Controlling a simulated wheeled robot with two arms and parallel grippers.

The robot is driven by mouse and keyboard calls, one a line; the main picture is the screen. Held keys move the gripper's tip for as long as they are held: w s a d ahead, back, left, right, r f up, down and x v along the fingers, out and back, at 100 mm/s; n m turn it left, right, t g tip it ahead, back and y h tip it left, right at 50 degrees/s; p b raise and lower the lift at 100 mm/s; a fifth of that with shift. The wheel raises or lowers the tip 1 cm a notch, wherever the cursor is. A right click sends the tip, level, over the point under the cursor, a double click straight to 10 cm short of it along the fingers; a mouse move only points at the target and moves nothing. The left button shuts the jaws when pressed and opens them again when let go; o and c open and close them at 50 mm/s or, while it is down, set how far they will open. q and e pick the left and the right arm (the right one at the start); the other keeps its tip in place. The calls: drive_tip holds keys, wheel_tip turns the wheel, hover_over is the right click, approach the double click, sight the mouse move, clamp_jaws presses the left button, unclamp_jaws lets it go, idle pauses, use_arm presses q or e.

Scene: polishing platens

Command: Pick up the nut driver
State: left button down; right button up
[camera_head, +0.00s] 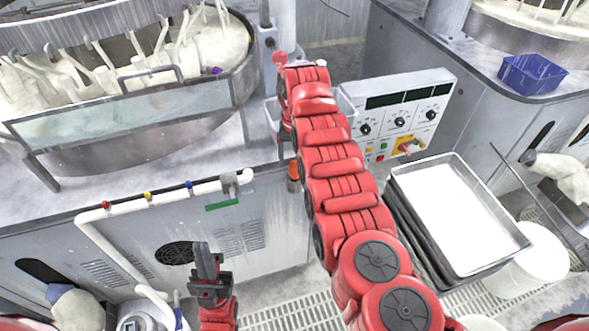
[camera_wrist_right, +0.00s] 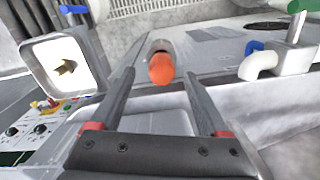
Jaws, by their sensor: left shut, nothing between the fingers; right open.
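An orange-handled tool (camera_wrist_right: 161,68), which looks like the nut driver, shows in the right wrist view with its rounded handle end toward the camera. In the head view its orange part (camera_head: 293,170) shows just left of my right arm, by the front of the grey machine. My right gripper (camera_wrist_right: 159,76) is open, and the handle shows between its fingertips. I cannot tell whether the fingers touch it. In the head view my right arm mostly hides this gripper. My left gripper (camera_head: 207,262) is shut and empty, pointing up at the lower left.
A control panel box (camera_head: 400,115) with knobs stands right of my right arm. A metal tray (camera_head: 455,215) and white buckets (camera_head: 535,258) are at the lower right. White pipes (camera_head: 120,212) run along the machine front at left. A blue basket (camera_head: 532,75) sits at upper right.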

sight(295, 164)
wheel_tip(295, 164, down, 4)
drive_tip(key=shift+a+r, duration=0.1)
clamp_jaws()
idle(0.4)
